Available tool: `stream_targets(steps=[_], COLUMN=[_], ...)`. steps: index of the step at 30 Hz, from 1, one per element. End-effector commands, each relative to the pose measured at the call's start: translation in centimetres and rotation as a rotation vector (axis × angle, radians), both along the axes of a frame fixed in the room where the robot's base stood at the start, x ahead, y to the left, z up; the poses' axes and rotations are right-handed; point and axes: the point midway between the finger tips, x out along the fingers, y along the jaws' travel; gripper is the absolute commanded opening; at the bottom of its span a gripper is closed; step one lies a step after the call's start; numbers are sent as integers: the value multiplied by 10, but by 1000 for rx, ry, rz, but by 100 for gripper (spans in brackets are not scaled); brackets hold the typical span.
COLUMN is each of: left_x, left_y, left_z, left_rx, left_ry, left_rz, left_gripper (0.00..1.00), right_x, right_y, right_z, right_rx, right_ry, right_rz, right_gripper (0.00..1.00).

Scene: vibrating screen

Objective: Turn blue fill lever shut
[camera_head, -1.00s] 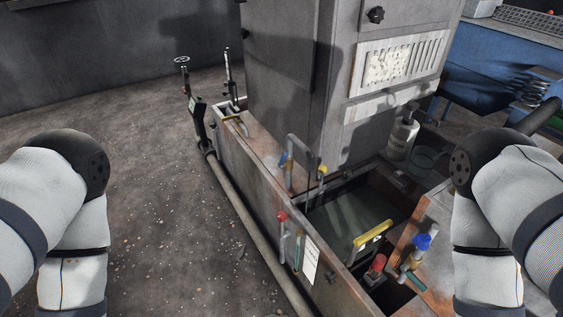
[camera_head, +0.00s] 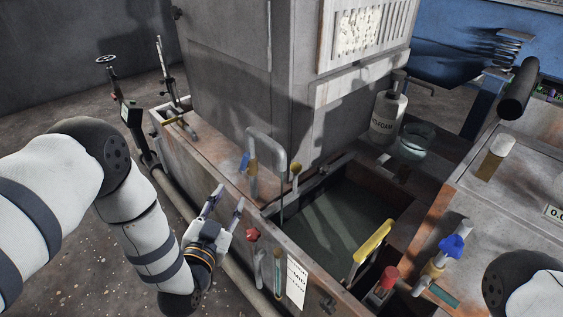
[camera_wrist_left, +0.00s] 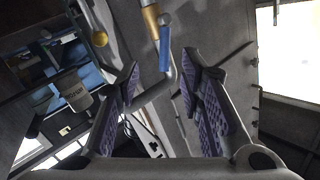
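The blue fill lever (camera_head: 244,162) is a small blue handle on a brass valve beside a bent grey pipe (camera_head: 267,135), at the near edge of the tank. In the left wrist view the blue lever (camera_wrist_left: 164,50) hangs below its brass fitting, between and beyond the fingers. My left gripper (camera_head: 228,199) is open and empty, below and left of the lever, apart from it. Its fingers (camera_wrist_left: 160,74) stand spread in the left wrist view. My right arm shows only at the lower right edge; its gripper is out of frame.
A red knob (camera_head: 252,235) sits on the tank's near wall. A yellow handle (camera_head: 373,241), a red valve (camera_head: 388,279) and a blue knob (camera_head: 452,245) stand to the right. A tall grey cabinet (camera_head: 225,85) rises behind. A white bottle (camera_head: 387,118) stands beside it.

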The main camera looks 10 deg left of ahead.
Motion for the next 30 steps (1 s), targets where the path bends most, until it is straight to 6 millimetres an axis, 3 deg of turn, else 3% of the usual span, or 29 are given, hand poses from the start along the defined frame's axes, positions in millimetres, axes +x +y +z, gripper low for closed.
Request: stream_targets(steps=[5, 12, 18, 22, 29, 30], left_x=[24, 83, 121, 131, 133, 133], left_y=[2, 1, -1, -1, -1, -1], left_z=[18, 16, 15, 16, 17, 17], left_rx=[18, 16, 17, 17, 16, 16], left_ry=[-91, -87, -83, -81, -81, -81], left_rz=[11, 12, 11, 10, 10, 10], left_gripper=[35, 35, 35, 35, 35, 30], right_x=[-2, -7, -10, -11, -10, -10], right_y=[0, 0, 0, 0, 0, 0], right_z=[-5, -14, -22, -23, -23, -23], right_rx=[0, -1, -1, -1, -1, -1], right_ry=[8, 21, 32, 34, 33, 33], right_rz=[1, 2, 1, 1, 1, 1], right_gripper=[40, 40, 40, 40, 40, 40])
